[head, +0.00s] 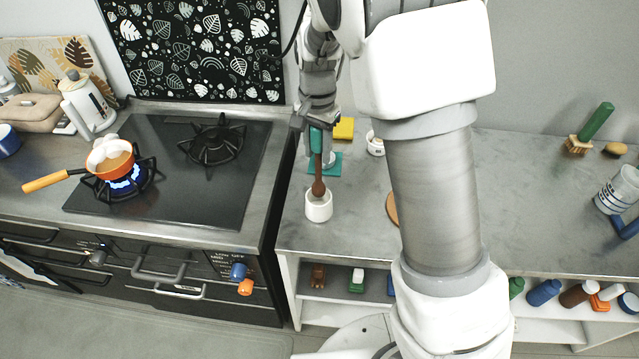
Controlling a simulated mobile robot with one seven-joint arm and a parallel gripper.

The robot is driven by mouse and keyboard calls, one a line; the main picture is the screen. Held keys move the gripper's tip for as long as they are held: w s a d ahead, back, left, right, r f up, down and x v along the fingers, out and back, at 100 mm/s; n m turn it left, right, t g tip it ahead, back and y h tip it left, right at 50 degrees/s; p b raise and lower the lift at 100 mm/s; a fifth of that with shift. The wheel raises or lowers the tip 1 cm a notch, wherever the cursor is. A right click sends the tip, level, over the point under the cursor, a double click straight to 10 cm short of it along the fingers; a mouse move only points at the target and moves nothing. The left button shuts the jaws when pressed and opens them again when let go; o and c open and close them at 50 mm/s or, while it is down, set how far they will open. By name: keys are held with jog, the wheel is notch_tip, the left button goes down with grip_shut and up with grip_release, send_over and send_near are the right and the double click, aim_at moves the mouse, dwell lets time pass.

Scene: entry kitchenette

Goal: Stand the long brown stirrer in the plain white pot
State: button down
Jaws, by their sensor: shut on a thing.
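The long brown stirrer (318,180) hangs upright below my gripper (315,128), which is shut on its upper part. A teal section shows between the gripper and the brown shaft; I cannot tell whether it belongs to the stirrer. The plain white pot (319,211) stands on the grey counter directly below. The stirrer's wide lower end overlaps the pot's mouth in the picture. I cannot tell how far inside it is, or whether it touches the pot.
A teal square (331,168), a yellow block (344,128) and a small white cup (375,146) are close behind. My arm hides part of a round brown board (392,208). Left is the stove with a lit burner under an orange pan (112,166). The counter's front edge (297,249) is near.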

aim_at(318, 182)
jog(key=shift+f, duration=3.35)
jog(key=c, duration=0.5)
grip_release()
